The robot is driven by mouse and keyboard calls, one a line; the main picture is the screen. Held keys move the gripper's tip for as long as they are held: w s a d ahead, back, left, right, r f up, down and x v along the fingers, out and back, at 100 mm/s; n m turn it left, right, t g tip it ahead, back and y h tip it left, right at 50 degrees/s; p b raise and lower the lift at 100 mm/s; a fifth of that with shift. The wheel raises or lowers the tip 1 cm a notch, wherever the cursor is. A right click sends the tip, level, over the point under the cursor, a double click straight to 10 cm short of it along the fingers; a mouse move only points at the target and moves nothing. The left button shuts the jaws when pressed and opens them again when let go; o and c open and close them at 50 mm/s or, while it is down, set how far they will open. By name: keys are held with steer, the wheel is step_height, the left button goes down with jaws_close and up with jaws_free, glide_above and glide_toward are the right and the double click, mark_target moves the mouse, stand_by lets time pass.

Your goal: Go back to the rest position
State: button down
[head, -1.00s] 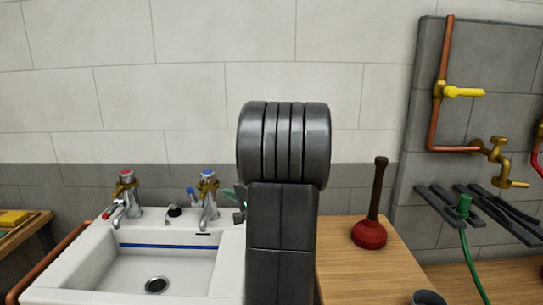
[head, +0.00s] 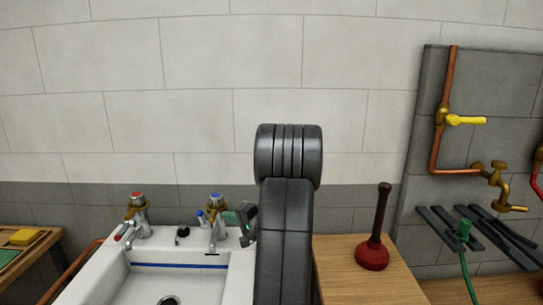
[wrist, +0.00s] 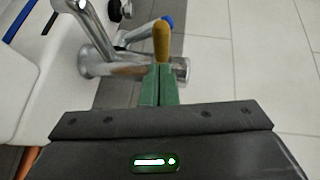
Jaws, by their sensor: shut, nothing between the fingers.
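My gripper (wrist: 159,72) shows in the wrist view with its two green fingers side by side and closed, nothing held between them. An ochre rounded piece and chrome tap parts (wrist: 92,38) appear just beyond the fingertips; I cannot tell whether they touch. In the head view my gripper (head: 245,222) is a dark shape partly hidden by my arm, just right of the blue-capped tap (head: 216,222) at the back of the sink. My arm stands upright in the middle of the head view.
The white sink (head: 112,277) also carries a red-capped tap (head: 138,215). A red plunger (head: 372,256) stands on a wooden top (head: 340,262) to the right. Copper pipework with a yellow lever (head: 465,120) is on the grey panel. A green hose (head: 467,272) hangs below it.

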steer(key=s+d+r+g, duration=0.1)
steer(key=s+d+r, duration=0.1)
steer(key=d, duration=1.1)
steer(key=shift+s+d+n+y+b, duration=0.15)
steer(key=shift+s+n+y+b, duration=0.15)
steer(key=shift+s+n+b, duration=0.15)
steer(key=shift+r, duration=0.1)
